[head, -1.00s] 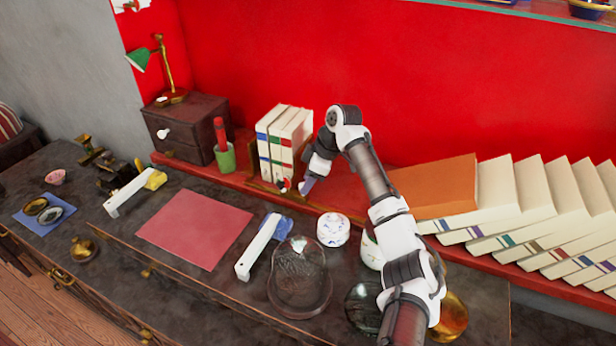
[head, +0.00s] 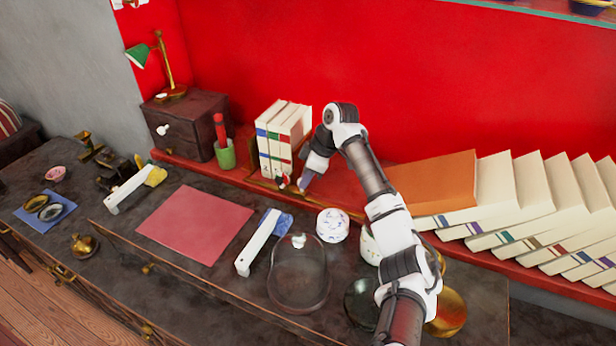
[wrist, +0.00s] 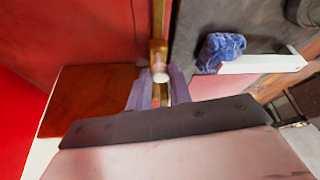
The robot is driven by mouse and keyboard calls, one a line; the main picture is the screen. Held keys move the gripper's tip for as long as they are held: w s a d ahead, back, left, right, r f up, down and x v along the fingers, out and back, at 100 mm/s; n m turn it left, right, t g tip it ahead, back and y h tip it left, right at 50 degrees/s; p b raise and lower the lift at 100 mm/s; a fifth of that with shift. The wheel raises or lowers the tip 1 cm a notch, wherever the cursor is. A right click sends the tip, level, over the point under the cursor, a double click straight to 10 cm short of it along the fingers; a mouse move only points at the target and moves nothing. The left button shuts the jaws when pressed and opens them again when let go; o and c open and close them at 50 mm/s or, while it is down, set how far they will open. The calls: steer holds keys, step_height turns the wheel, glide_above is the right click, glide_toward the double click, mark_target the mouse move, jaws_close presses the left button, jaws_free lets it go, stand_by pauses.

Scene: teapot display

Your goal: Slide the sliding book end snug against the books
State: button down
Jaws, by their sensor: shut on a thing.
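Several upright cream books (head: 290,128) with coloured spine bands stand on the red shelf against the red wall. The sliding book end sits low at their right; in the head view my gripper and arm mostly hide it. In the wrist view it shows as a brown wooden panel (wrist: 85,92) and a brass piece with a white knob. My gripper (head: 302,187), with purple fingers, is just right of the books' base. The wrist view shows it (wrist: 160,92) shut on the brass part of the book end. I cannot tell whether the panel touches the books.
A green cup (head: 225,155) and a dark drawer box (head: 188,130) stand left of the books. Leaning books (head: 530,215) fill the shelf at right.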

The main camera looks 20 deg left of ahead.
mark_target(288, 184)
steer(key=a, duration=0.3)
steer(key=shift+w+a+r, duration=0.1)
steer(key=shift+a, duration=0.2)
steer(key=c, duration=1.3)
jaws_free()
steer(key=shift+a, duration=0.1)
steer(key=shift+o, duration=0.2)
steer(key=b+v, duration=0.4)
steer(key=v, duration=0.9)
steer(key=shift+d+r, duration=0.3)
